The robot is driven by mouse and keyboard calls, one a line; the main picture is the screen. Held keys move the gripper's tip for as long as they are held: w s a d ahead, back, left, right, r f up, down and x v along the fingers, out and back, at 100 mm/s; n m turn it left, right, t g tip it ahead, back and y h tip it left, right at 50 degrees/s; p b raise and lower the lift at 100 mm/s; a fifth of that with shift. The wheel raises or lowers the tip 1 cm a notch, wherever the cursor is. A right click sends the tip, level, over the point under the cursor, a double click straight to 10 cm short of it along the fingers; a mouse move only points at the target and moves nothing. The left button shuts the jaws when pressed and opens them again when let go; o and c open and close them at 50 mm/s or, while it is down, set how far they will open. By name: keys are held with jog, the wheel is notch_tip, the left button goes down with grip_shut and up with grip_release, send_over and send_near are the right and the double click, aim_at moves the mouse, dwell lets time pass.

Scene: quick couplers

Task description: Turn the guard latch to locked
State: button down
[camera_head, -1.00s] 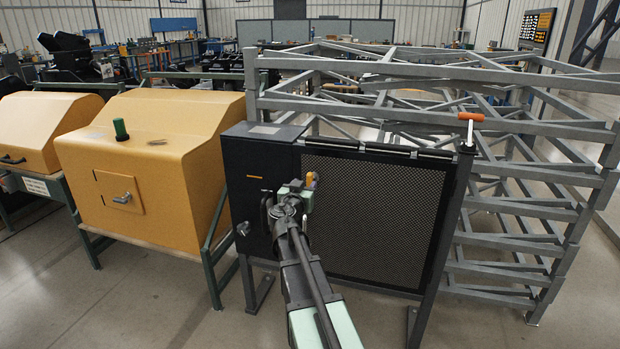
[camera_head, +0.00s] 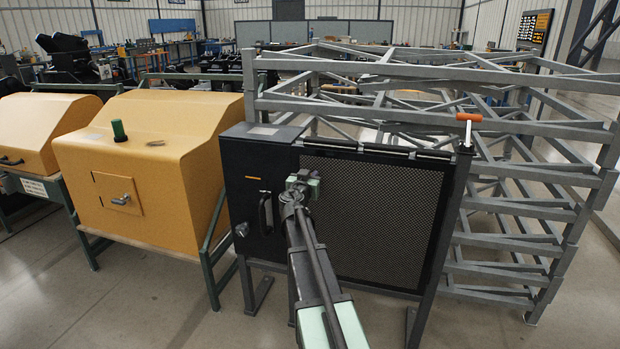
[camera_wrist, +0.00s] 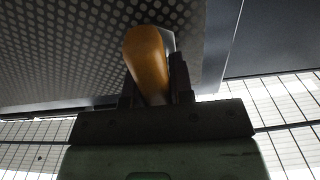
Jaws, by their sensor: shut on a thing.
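The guard latch's orange handle (camera_wrist: 147,62) shows in the wrist view, leaning up and slightly left. My gripper (camera_wrist: 153,80) has one dark finger on each side of it and is shut on it. In the head view my gripper (camera_head: 304,180) is at the upper left edge of the black mesh guard (camera_head: 380,215), beside the dark cabinet front. The latch is hidden there behind my gripper, so its exact turn cannot be read from that view.
The dark cabinet (camera_head: 243,185) has a black pull handle (camera_head: 265,212) left of my gripper and a round knob (camera_head: 242,229) lower left. A yellow machine hood (camera_head: 140,170) is left; grey steel frames (camera_head: 540,210) stand right.

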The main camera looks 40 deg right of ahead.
jog(key=shift+n, duration=0.4)
jog(key=n, duration=0.3)
jog(key=shift+w+a+f+n, duration=0.1)
jog(key=shift+w+a+n, duration=0.1)
jog(key=shift+w+n, duration=0.15)
jog(key=shift+w+a+f+n+b, duration=0.15)
jog(key=shift+f+n+b, duration=0.15)
jog(key=shift+n, duration=1.95)
jog(key=shift+w+a+f+n+b, duration=0.15)
jog(key=shift+f+n+b, duration=0.15)
jog(key=shift+n, duration=1.95)
jog(key=shift+w+f+n+b, duration=0.15)
jog(key=shift+f+n+b, duration=0.15)
jog(key=shift+n, duration=1.95)
jog(key=c, duration=1)
grip_release()
